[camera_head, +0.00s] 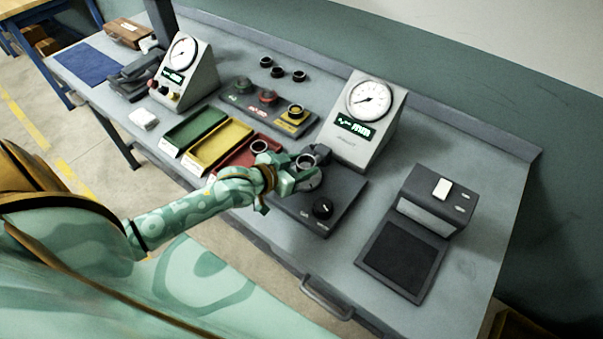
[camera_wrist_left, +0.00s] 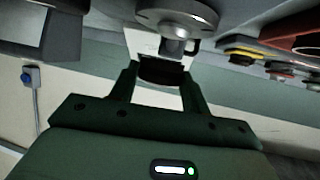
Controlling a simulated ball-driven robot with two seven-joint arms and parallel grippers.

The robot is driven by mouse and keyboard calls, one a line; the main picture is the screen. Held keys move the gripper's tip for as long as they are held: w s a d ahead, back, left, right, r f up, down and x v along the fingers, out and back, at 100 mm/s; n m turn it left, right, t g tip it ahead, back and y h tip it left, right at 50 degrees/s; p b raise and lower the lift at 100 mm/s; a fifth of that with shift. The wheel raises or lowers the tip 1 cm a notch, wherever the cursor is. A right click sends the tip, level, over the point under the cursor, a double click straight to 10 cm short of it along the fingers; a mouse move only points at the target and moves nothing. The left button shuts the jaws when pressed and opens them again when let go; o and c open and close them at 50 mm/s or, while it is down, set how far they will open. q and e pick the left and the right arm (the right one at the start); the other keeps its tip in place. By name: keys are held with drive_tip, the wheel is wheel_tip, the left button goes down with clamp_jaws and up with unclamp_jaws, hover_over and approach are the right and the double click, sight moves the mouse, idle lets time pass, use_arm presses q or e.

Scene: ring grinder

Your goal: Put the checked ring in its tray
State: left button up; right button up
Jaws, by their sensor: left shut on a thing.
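My left gripper (camera_head: 303,171) reaches in over the dark machine base, at the foot of the right dial gauge. It is shut on a dark ring (camera_head: 306,161). In the left wrist view the dark ring (camera_wrist_left: 162,72) sits between the fingertips, close to a round metal part (camera_wrist_left: 178,18); I cannot tell whether they touch. The green tray (camera_head: 171,148), yellow tray (camera_head: 192,162) and red tray (camera_head: 277,144) lie side by side left of the gripper. Another ring (camera_head: 260,146) shows at the red tray. My right gripper is not in view.
The right dial gauge (camera_head: 370,100) stands close behind the gripper. The machine base has a black knob (camera_head: 322,209). A stand (camera_head: 250,112) with rings is behind the trays, and loose rings (camera_head: 277,72) lie farther back. A grey device (camera_head: 437,197) with a black pad stands right.

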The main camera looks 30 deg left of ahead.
sight(301, 170)
use_arm(q)
drive_tip(key=f, duration=0.3)
drive_tip(key=shift+w+a, duration=0.2)
drive_tip(key=shift+w, duration=0.2)
drive_tip(key=shift+f, duration=0.25)
drive_tip(key=shift+c, duration=0.5)
drive_tip(key=shift+s, duration=0.1)
drive_tip(key=o, duration=1.2)
